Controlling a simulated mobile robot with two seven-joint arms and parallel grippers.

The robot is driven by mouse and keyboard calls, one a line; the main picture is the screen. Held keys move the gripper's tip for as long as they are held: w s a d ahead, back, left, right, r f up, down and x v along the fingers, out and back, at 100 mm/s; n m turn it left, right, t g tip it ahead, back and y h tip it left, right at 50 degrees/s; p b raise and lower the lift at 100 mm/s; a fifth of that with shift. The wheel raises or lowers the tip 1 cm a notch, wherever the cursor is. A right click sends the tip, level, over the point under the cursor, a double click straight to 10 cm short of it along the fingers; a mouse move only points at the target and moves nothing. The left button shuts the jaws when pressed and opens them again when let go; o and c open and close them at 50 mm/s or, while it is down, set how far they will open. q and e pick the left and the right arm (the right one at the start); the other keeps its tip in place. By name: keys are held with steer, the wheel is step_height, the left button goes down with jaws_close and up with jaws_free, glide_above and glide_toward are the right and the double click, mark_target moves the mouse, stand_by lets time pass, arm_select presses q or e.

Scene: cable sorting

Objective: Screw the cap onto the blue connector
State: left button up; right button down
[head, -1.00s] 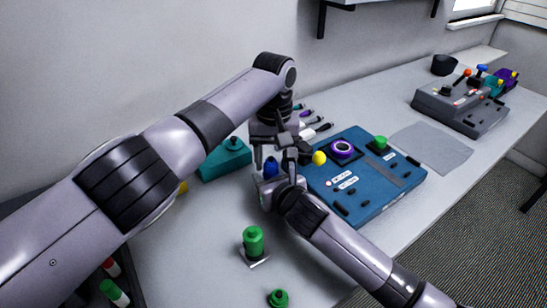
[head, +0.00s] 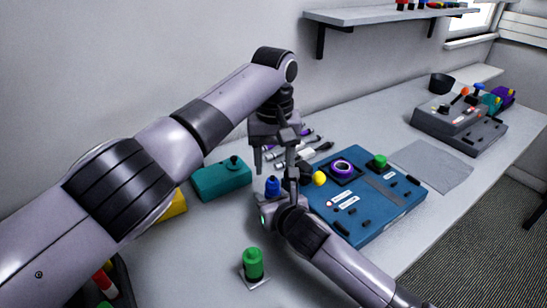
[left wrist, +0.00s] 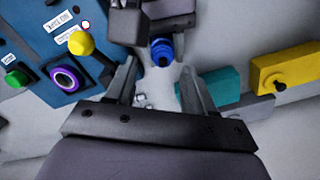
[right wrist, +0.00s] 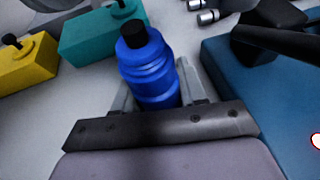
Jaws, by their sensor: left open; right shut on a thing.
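The blue connector (head: 272,187) stands upright in my right gripper (head: 272,200), which is shut around its lower part. In the right wrist view the blue connector (right wrist: 152,72) has a ridged blue body and a black top; I cannot tell whether a separate blue cap sits on it. My left gripper (head: 274,174) points down from above, its open fingers on either side of the connector's top. In the left wrist view the connector's blue top (left wrist: 161,50) shows beyond the open fingers, with a visible gap to them.
A blue board (head: 392,196) with yellow, purple and green parts lies to the right. Teal (head: 222,180) and yellow (head: 174,205) boxes stand to the left. A green connector (head: 253,264) stands in front.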

mark_target(272, 177)
arm_select(q)
steer(key=r+n, duration=0.2)
steer(key=shift+w+n, duration=0.1)
steer(key=shift+n, duration=0.3)
steer(key=n, duration=0.1)
steer(key=r+n, duration=0.1)
steer(key=n, duration=0.1)
steer(key=shift+a+r+n, duration=0.1)
steer(key=shift+a+n, duration=0.05)
steer(key=shift+n, duration=0.15)
steer(key=shift+f, duration=4)
jaws_close()
steer(key=m, duration=0.6)
steer(key=shift+s+m, duration=0.2)
steer(key=shift+m, duration=0.1)
